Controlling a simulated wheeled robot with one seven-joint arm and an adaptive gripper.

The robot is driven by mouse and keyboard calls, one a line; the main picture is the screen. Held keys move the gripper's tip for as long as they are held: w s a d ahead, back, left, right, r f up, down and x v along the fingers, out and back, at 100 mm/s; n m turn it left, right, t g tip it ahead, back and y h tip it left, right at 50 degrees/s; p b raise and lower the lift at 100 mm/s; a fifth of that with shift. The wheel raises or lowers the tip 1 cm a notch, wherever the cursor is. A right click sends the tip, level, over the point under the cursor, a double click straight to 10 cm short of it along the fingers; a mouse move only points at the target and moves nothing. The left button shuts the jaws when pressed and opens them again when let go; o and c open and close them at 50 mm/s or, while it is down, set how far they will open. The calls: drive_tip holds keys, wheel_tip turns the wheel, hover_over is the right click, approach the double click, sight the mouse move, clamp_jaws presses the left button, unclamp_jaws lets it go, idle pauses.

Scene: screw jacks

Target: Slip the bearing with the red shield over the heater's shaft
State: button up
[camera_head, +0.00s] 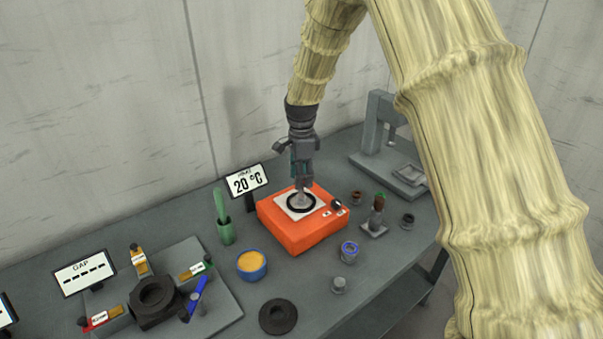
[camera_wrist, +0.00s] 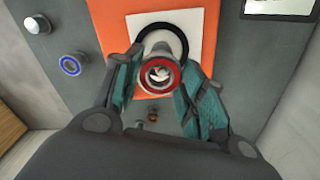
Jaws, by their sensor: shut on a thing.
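The heater is an orange box (camera_head: 303,230) with a white top plate, a black ring and a grey shaft (camera_head: 300,200) standing in the middle. The heater's orange top (camera_wrist: 117,35) fills the upper middle of the wrist view. My gripper (camera_head: 301,186) points down over the heater. In the wrist view its teal fingers (camera_wrist: 158,74) are shut on the bearing with the red shield (camera_wrist: 143,80). A pale shape shows through the bearing's bore, and grey metal shows just beyond its rim. I cannot tell whether the bearing is around the shaft or above it. The fingers mostly hide the bearing in the head view.
A 20 °C display (camera_head: 247,181) and green cup (camera_head: 226,232) stand left of the heater. A blue-shielded bearing (camera_head: 348,251), small grey part (camera_head: 338,285) and post stand (camera_head: 375,228) are near its front and right. A grey press (camera_head: 386,150) stands at the back right.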

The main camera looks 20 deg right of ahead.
drive_tip(key=shift+w+f, duration=0.2)
drive_tip(key=shift+f, duration=0.65)
drive_tip(key=shift+s+f+b, duration=0.1)
drive_tip(key=shift+f+b, duration=0.2)
drive_tip(key=shift+f, duration=0.15)
drive_tip(key=shift+f+b, duration=0.3)
drive_tip(key=shift+f, duration=1.05)
drive_tip(key=o, duration=1.1)
drive_tip(key=shift+o, duration=0.2)
wheel_tip(320, 180, up, 12)
